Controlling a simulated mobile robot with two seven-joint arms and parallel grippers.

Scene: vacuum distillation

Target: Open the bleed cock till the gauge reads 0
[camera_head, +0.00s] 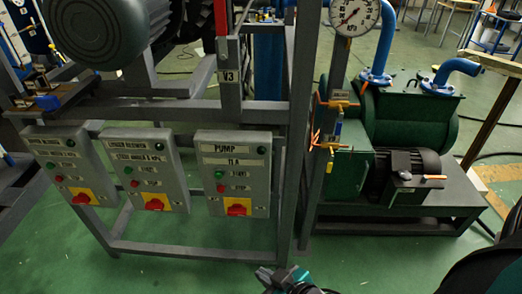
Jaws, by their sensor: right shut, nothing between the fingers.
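My right gripper (281,276) is at the bottom centre, shut and empty, well below and apart from the fittings. My left gripper is not in view.
Grey control boxes, including one marked PUMP (233,172), hang on a steel frame at left. Green floor (370,270) is clear in front of the base.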

